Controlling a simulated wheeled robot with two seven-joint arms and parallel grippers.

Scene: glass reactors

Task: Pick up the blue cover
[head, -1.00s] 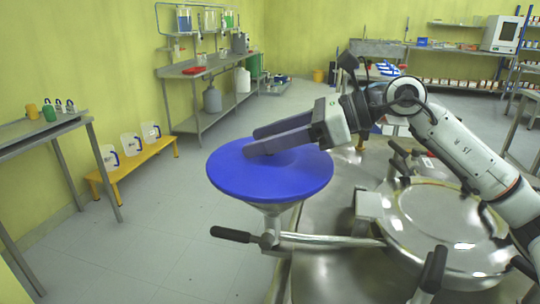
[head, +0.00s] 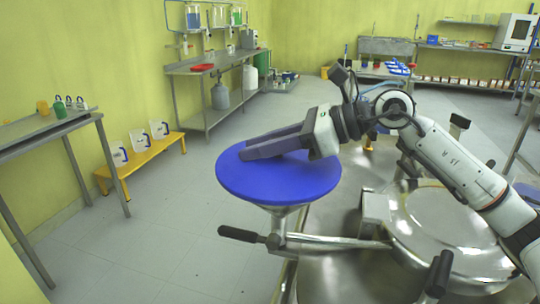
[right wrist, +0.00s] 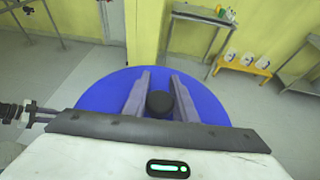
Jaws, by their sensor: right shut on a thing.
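The blue cover (head: 292,186) is a wide round disc. It lies on top of a metal funnel-shaped inlet (head: 287,212) at the left of the reactor. My right gripper (head: 246,150) lies low over the cover from the right, its fingers pointing left. In the right wrist view, the cover (right wrist: 98,98) spreads beneath the fingers, and its dark round knob (right wrist: 160,103) sits between them. The right gripper (right wrist: 160,78) is shut on this knob. The knob is hidden by the fingers in the head view. My left gripper is in neither view.
A black-handled lever (head: 240,234) sticks out just below the cover. A round metal reactor lid (head: 450,225) lies to the right under my arm. A yellow bench (head: 145,160) with jugs and a grey table (head: 60,122) stand at the left. The floor between is clear.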

